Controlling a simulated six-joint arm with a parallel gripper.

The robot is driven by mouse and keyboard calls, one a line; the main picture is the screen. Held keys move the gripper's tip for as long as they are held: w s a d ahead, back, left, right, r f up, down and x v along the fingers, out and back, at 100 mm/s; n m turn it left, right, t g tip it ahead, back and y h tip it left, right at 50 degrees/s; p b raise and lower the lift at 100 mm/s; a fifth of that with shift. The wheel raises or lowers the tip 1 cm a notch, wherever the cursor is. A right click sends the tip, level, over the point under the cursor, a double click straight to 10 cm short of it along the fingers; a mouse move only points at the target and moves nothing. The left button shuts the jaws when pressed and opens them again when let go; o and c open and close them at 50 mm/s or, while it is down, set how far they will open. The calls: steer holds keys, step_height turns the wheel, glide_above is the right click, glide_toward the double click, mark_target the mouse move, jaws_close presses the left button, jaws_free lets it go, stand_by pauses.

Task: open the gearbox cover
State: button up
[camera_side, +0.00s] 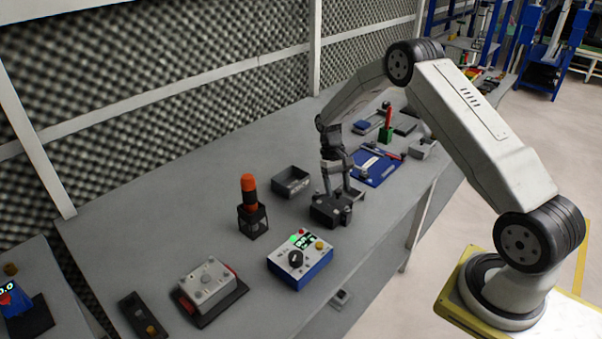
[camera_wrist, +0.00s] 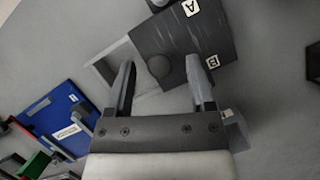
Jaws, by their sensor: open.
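The gearbox (camera_side: 326,212) is a dark, low block on the bench below my gripper in the side view. In the wrist view its dark cover (camera_wrist: 205,30) carries white labels A and B and a round knob (camera_wrist: 159,67). A pale, walled shape (camera_wrist: 112,62) shows beside and partly under the cover; I cannot tell if it is the housing. My gripper (camera_wrist: 160,64) is open, its two fingers on either side of the knob in this view. Contact with the knob cannot be made out. In the side view my gripper (camera_side: 337,192) points down over the gearbox.
A grey bin (camera_side: 291,181) stands left of the gearbox. A black stand with an orange top (camera_side: 249,190) and a blue control box (camera_side: 300,263) stand nearer. A blue board (camera_side: 376,168) with tools lies behind to the right. A foam wall runs along the bench's back.

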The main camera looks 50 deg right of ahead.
jaws_close()
stand_by(1.3)
